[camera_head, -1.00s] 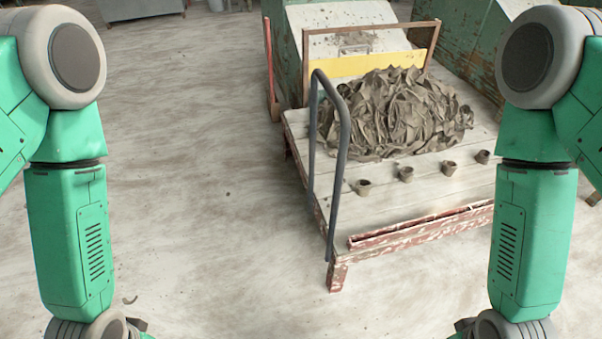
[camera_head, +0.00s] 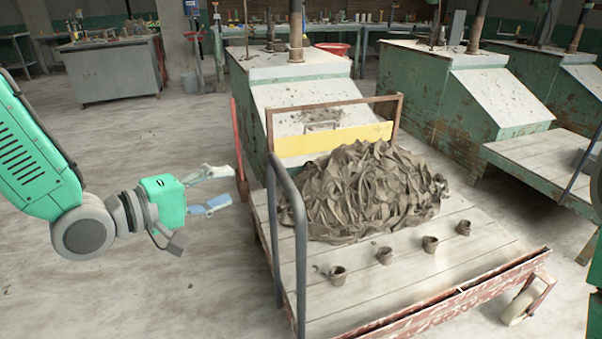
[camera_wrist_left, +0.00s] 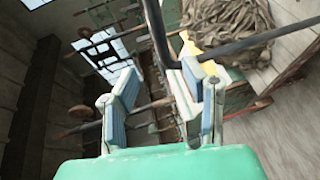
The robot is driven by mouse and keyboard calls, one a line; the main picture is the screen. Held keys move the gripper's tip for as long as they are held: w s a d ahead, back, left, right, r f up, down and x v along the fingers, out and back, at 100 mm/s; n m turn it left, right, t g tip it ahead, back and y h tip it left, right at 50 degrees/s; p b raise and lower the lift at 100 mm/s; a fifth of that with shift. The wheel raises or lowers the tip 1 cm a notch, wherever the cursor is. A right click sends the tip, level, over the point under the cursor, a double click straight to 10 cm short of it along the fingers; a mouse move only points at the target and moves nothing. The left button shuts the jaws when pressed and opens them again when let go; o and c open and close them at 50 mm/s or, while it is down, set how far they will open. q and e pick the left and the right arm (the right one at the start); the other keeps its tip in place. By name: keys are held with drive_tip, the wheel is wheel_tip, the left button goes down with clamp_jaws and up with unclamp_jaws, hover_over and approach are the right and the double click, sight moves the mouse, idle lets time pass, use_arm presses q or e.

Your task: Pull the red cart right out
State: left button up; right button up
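The red cart has a pale plank deck (camera_head: 478,262) with a worn red front edge (camera_head: 440,305) and a dark grey tube handle (camera_head: 300,245) standing at its left side. A large heap of grey clay trimmings (camera_head: 365,190) and several small clay cups (camera_head: 385,255) sit on it. My left gripper (camera_head: 230,186) is open and empty, left of the handle and apart from it. In the left wrist view its two fingers (camera_wrist_left: 160,88) are spread, with the handle (camera_wrist_left: 240,46) crossing beyond them. My right gripper is out of the picture.
A green bin with a sloped pale top (camera_head: 310,92) stands behind the cart, and a red upright post (camera_head: 238,150) is near its back left corner. Another low cart (camera_head: 545,160) stands at right. The floor (camera_head: 130,300) at left is clear.

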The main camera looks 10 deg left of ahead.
sight(278, 176)
use_arm(q)
drive_tip(key=b+x, duration=0.1)
drive_tip(key=x, duration=0.3)
drive_tip(key=b+x, duration=0.1)
drive_tip(key=x, duration=0.3)
drive_tip(key=d+b+x, duration=0.1)
drive_tip(key=x, duration=0.3)
drive_tip(key=shift+s, duration=0.35)
drive_tip(key=shift+w+f, duration=0.1)
drive_tip(key=shift+w, duration=0.25)
drive_tip(key=shift+w+a+f, duration=0.1)
drive_tip(key=shift+w, duration=0.15)
drive_tip(key=shift+w+a, duration=0.15)
drive_tip(key=shift+a, duration=0.1)
drive_tip(key=shift+d, duration=0.55)
clamp_jaws()
